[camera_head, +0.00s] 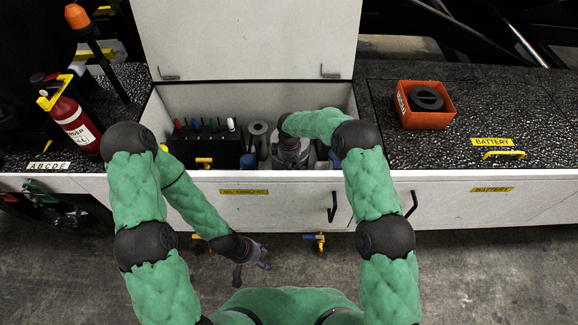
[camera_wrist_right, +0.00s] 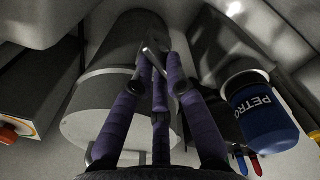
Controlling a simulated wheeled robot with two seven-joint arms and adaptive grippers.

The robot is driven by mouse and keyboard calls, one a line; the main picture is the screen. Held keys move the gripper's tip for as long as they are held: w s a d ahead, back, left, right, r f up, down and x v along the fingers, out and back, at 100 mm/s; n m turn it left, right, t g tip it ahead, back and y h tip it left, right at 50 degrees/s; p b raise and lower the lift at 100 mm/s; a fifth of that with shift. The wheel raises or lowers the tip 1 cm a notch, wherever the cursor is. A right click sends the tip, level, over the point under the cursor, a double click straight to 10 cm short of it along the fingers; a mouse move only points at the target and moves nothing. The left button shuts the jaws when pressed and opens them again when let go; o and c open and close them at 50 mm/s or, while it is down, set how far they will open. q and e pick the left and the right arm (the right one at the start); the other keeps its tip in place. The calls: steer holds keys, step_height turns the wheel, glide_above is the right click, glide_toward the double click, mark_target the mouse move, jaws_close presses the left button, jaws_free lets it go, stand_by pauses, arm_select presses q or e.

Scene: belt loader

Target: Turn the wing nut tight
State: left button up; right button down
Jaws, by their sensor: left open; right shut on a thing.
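The wing nut (camera_wrist_right: 147,70) shows in the right wrist view as a small grey metal piece between my purple fingertips, largely covered by them. It sits over the round end of a large grey canister (camera_wrist_right: 85,125). My right gripper (camera_wrist_right: 158,72) is shut on the wing nut. In the head view my right gripper (camera_head: 290,152) is down inside the open compartment, and the nut is hidden there. My left gripper (camera_head: 258,258) is open and empty, low in front of the cabinet and away from the canister.
The white lid (camera_head: 250,40) stands raised behind the compartment. A blue PETRO filter (camera_wrist_right: 262,112) is right of the canister in the wrist view. An orange-red box (camera_head: 428,118), a fire extinguisher (camera_head: 75,120) and a beacon (camera_head: 77,17) stand outside. The floor in front is clear.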

steer(key=m, duration=0.3)
steer(key=m+b, duration=0.1)
steer(key=m, duration=0.2)
steer(key=shift+d+f+m, duration=0.15)
steer(key=shift+d+m, duration=0.05)
steer(key=shift+m, duration=0.1)
steer(key=m, duration=0.5)
steer(key=shift+s+d, duration=0.15)
steer(key=shift+s, duration=0.05)
steer(key=c, duration=1.2)
jaws_free()
steer(key=shift+c, duration=0.2)
steer(key=shift+w, duration=0.1)
steer(key=shift+r, duration=0.4)
step_height(320, 180, up, 11)
